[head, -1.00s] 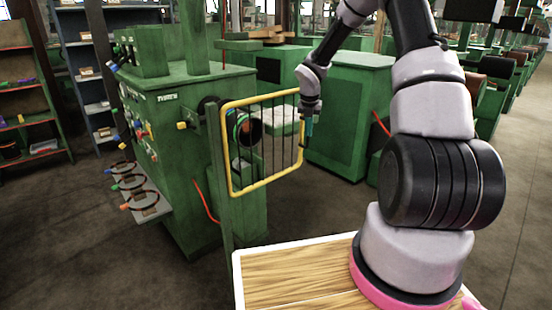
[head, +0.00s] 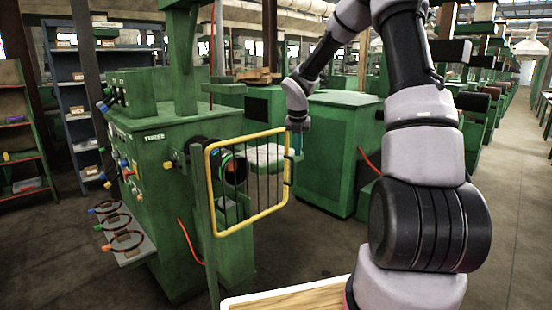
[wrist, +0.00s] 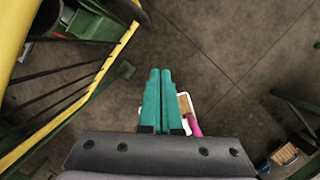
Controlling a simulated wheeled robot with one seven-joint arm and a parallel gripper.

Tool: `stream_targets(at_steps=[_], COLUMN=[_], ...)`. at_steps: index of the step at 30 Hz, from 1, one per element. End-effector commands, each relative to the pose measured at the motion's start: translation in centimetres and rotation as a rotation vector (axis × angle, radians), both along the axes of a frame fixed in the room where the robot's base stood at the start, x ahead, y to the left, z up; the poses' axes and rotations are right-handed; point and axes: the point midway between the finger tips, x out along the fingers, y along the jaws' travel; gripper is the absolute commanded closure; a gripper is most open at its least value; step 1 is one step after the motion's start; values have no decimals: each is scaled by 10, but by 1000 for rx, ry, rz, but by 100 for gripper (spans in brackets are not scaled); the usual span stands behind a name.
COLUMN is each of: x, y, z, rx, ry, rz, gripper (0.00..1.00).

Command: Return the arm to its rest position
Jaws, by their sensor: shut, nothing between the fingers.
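My gripper (head: 298,150) shows in the head view at the end of my raised arm, pointing down just by the upper right corner of the yellow-framed guard (head: 210,185). In the wrist view its two teal fingers (wrist: 160,72) lie side by side with nothing between them, over the bare floor. The guard's yellow bar (wrist: 75,115) runs along the left of that view, apart from the fingers. I cannot tell from the head view how far the gripper is from the guard in depth.
The green machine (head: 165,185) stands left of the guard, with several rings (head: 122,240) on a side shelf. A green cabinet (head: 333,155) stands behind the gripper. Shelving (head: 75,110) is at the far left. Open floor (wrist: 230,50) lies below the gripper.

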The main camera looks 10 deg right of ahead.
Motion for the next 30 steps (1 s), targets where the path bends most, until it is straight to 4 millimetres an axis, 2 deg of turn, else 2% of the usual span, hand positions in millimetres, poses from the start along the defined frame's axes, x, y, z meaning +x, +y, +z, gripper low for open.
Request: stream_targets(at_steps=[5, 8, 12, 18, 24, 30], x=[-12, -33, -78, -150, -225, -292], y=[1, 4, 9, 18, 29, 42], z=[19, 48, 97, 154, 193, 212], rx=[9, 39, 131, 353, 674, 1027], ry=[-22, -66, -155, -273, -307, -173], rz=[-112, -316, -721, -1326, -1918, -2451], gripper=[100, 100, 100, 100, 100, 100])
